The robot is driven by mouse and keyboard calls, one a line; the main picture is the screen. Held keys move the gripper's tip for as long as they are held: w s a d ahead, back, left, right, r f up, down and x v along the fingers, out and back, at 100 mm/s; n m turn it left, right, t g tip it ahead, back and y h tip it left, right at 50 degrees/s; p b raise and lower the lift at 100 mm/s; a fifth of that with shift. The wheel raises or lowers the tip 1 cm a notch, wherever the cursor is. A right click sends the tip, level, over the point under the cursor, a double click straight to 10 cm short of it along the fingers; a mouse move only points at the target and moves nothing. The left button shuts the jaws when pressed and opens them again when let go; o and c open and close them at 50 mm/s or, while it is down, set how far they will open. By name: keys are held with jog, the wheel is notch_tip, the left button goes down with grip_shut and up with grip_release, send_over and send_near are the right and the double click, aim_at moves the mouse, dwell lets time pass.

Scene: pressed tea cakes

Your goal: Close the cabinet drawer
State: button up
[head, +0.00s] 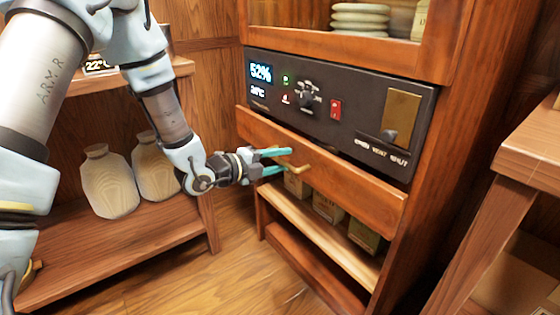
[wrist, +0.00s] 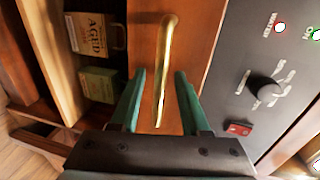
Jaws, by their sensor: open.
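The cabinet drawer is a reddish wooden front (head: 350,182) below the dark control panel, also seen in the wrist view (wrist: 198,40). It appears to stand slightly out from the cabinet; the exact gap is hard to tell. A brass handle (head: 299,169) sits on the front. My gripper (head: 287,160) is open, its teal fingers pointing at the drawer front near the handle. In the wrist view the handle (wrist: 167,50) reaches between the two spread fingers of my gripper (wrist: 160,74), with space visible on both sides.
The control panel (head: 350,110) with knobs and a red switch is just above. Boxes (head: 328,207) stand on an open shelf (head: 320,228) below. Wooden jars (head: 108,182) stand on a left shelf unit (head: 120,255). A wooden table (head: 530,145) is at right.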

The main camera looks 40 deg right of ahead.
jog(key=shift+c, duration=0.4)
grip_shut()
dwell(0.9)
